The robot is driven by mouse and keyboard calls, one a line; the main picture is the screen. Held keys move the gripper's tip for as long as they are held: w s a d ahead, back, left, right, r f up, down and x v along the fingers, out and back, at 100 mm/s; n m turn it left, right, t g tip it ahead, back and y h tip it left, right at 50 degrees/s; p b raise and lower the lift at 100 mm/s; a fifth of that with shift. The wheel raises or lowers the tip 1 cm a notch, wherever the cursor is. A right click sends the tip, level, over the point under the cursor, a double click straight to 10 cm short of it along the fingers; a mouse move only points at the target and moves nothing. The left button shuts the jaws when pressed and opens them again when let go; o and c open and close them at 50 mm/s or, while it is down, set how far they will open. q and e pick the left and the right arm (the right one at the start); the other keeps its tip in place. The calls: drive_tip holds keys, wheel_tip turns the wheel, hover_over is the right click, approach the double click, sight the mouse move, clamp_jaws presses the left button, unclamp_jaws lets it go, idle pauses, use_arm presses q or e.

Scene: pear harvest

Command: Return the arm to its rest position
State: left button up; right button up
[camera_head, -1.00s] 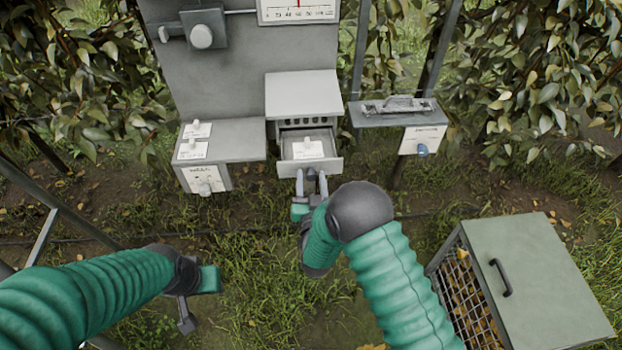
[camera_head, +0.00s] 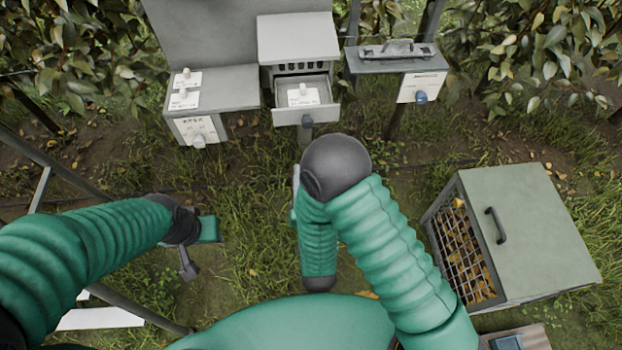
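My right arm (camera_head: 390,260) is bent, with its dark elbow joint (camera_head: 337,167) in front of the open drawer (camera_head: 306,115). My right gripper (camera_head: 296,181) is mostly hidden behind this arm; only a pale grey sliver and some green show at its left edge. It is apart from the drawer handle (camera_head: 306,132). My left arm (camera_head: 90,245) reaches in from the left. Its gripper (camera_head: 188,264) hangs low over the grass, away from any object, and its finger opening cannot be made out.
A grey cabinet (camera_head: 230,85) with labelled switches stands left of the drawer. A small shelf (camera_head: 395,63) with a metal handle stands right of it. A lidded mesh crate (camera_head: 530,230) stands at the right. Grass between them is free. Leafy plants line the back.

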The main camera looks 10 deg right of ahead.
drive_tip(key=shift+s, duration=0.7)
drive_tip(key=w+d+f+g+y+p, duration=0.1)
drive_tip(key=w+d+g+y, duration=0.2)
drive_tip(key=g, duration=0.4)
drive_tip(key=s+d+r+n+g+h, duration=0.2)
drive_tip(key=s+d+r+g, duration=0.1)
drive_tip(key=s+d+g, duration=0.5)
drive_tip(key=s+d+p, duration=0.1)
drive_tip(key=s+d, duration=0.2)
drive_tip(key=s, duration=0.4)
drive_tip(key=shift+d, duration=0.3)
